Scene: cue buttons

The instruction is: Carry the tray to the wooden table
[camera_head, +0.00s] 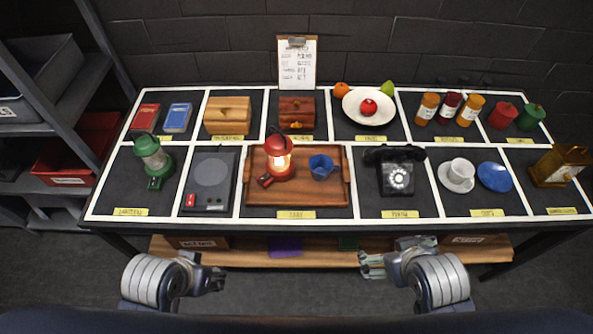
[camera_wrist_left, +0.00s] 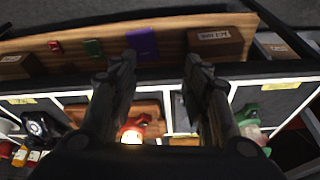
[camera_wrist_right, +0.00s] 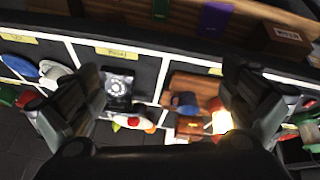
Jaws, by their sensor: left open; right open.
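The wooden tray (camera_head: 298,196) lies flat in a front compartment of the dark table with white dividers. A lit red lantern (camera_head: 278,160) stands on its left part and a blue mug (camera_head: 321,167) on its right part. My left gripper (camera_head: 216,279) is in front of the table's near edge, left of the tray, open and empty. My right gripper (camera_head: 366,264) is in front of the near edge, right of the tray, open and empty. The tray also shows between the fingers in the right wrist view (camera_wrist_right: 201,82). I cannot make out a separate wooden table.
A black telephone (camera_head: 396,172) stands right of the tray, and a grey device (camera_head: 210,178) and a green lantern (camera_head: 154,160) stand left. Behind are wooden boxes (camera_head: 297,112) and a fruit plate (camera_head: 368,107). A wooden lower shelf (camera_head: 340,258) runs under the table. Shelving stands at left.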

